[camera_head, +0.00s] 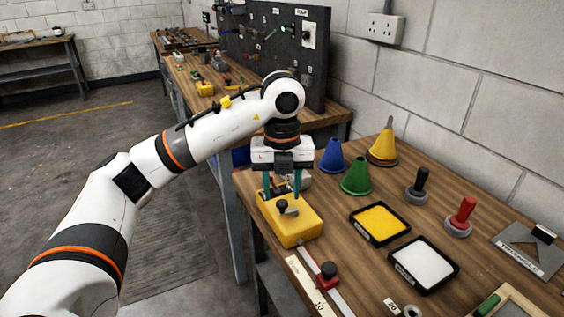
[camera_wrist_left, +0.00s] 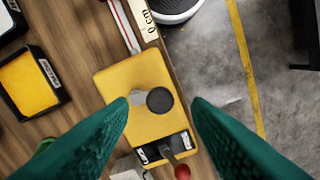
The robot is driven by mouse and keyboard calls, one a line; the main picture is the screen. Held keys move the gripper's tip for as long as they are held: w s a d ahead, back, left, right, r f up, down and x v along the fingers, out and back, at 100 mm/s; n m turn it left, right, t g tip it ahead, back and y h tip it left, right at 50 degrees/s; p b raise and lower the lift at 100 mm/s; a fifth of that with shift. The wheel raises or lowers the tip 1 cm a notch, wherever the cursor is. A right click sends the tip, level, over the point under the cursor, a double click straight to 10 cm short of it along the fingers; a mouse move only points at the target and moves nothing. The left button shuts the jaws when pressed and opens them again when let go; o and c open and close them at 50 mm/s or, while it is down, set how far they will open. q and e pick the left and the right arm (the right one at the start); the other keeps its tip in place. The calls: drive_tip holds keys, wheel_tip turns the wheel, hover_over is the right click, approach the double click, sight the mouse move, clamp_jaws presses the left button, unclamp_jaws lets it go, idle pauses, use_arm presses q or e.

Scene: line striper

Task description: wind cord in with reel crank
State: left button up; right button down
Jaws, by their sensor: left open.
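The reel is a yellow box (camera_head: 300,228) at the left front edge of the workbench. Its crank has a black round knob (camera_head: 282,204) on top; in the left wrist view the knob (camera_wrist_left: 160,100) sits at the end of a short grey arm (camera_wrist_left: 138,97) on the yellow box (camera_wrist_left: 118,83). My left gripper (camera_head: 282,190) points down over the box, its teal fingers open. In the left wrist view the fingertips (camera_wrist_left: 160,104) stand on either side of the knob, apart from it. My right gripper is not in view.
A yellow pad (camera_head: 381,222), white pad (camera_head: 424,262), green cone (camera_head: 357,177) and blue cone (camera_head: 333,157) stand to the right. A red-tipped lever (camera_wrist_left: 182,172) shows beside the box.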

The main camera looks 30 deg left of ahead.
sight(283, 202)
use_arm(q)
wheel_tip(283, 202, up, 10)
drive_tip(key=p, duration=0.2)
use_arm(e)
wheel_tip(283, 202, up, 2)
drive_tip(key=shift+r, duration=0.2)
use_arm(q)
drive_tip(key=shift+f, duration=0.1)
